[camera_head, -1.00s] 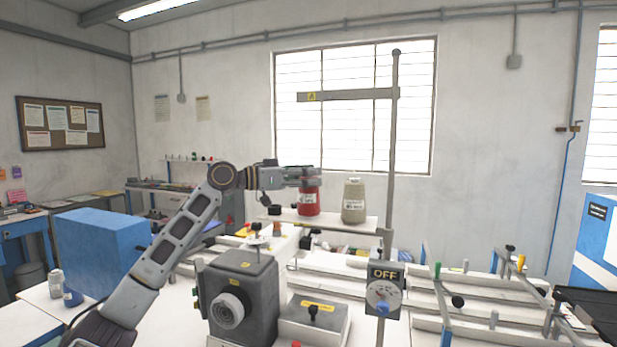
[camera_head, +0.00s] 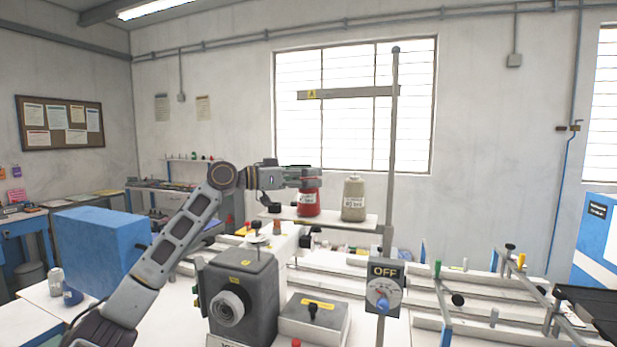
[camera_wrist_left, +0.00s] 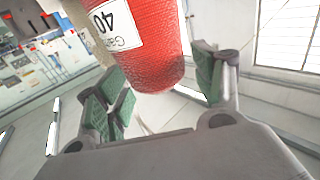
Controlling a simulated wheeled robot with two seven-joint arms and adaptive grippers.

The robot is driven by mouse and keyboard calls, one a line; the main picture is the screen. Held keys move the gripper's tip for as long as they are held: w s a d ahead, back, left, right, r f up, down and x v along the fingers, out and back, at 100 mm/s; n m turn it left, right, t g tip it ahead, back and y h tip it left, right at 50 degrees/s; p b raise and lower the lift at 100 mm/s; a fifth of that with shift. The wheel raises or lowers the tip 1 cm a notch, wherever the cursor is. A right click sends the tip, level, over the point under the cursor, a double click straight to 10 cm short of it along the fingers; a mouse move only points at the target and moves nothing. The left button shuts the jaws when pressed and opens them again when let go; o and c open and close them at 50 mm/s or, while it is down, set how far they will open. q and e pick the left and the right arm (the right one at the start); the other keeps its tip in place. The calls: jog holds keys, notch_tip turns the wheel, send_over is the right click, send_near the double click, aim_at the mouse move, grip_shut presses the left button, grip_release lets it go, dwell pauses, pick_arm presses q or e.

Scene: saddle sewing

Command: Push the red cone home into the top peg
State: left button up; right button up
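The red cone (camera_head: 309,204) stands upright on the left part of a raised white shelf (camera_head: 268,217). A beige cone (camera_head: 354,200) stands to its right. My left gripper (camera_head: 311,178) reaches in from the left at the red cone's top. In the left wrist view the red cone (camera_wrist_left: 155,50) with its white label lies between the green finger pads of my left gripper (camera_wrist_left: 162,88). The pads are spread, with a visible gap on the right side. The peg under the red cone is hidden. My right gripper is not in view.
A dark grey machine (camera_head: 240,295) stands below, in front of the shelf.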

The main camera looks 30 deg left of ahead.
pick_arm(q)
jog(key=shift+s+a, duration=0.1)
jog(key=shift+a, duration=0.05)
dwell(0.3)
jog(key=v, duration=1.1)
jog(key=shift+s+a, duration=0.2)
jog(key=shift+s, duration=0.05)
dwell(0.4)
dwell(0.8)
